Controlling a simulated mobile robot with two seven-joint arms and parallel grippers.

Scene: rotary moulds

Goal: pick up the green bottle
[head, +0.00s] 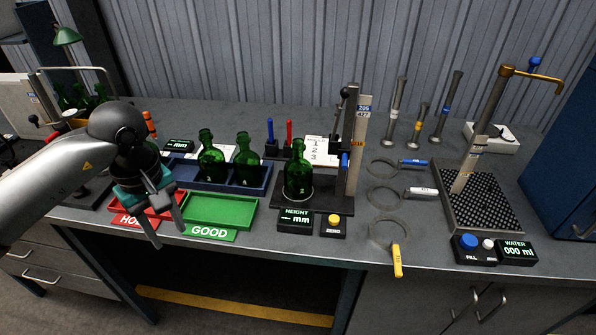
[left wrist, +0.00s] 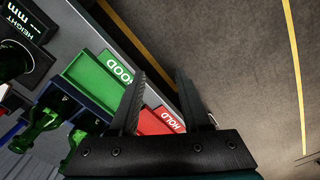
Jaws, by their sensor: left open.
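One green bottle (head: 298,172) stands upright on the dark plate of the height gauge. Two more green bottles, one on the left (head: 211,158) and one on the right (head: 246,163), stand in a blue tray (head: 262,190). In the left wrist view, the gauge bottle (left wrist: 14,62) is cut by the left edge and a tray bottle (left wrist: 42,122) lies below it. My left gripper (head: 169,236) is open and empty, pointing down in front of the red HOLD tray, left of and apart from these bottles. It also shows in the left wrist view (left wrist: 159,72). My right gripper is out of view.
A green GOOD tray (head: 222,211) is empty beside the red HOLD tray (head: 128,219). The gauge column (head: 356,150) rises right of its bottle, with HEIGHT (head: 295,221) and ZERO (head: 333,227) boxes in front. Ring gauges (head: 388,233) lie farther right. More bottles (head: 78,97) stand back left.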

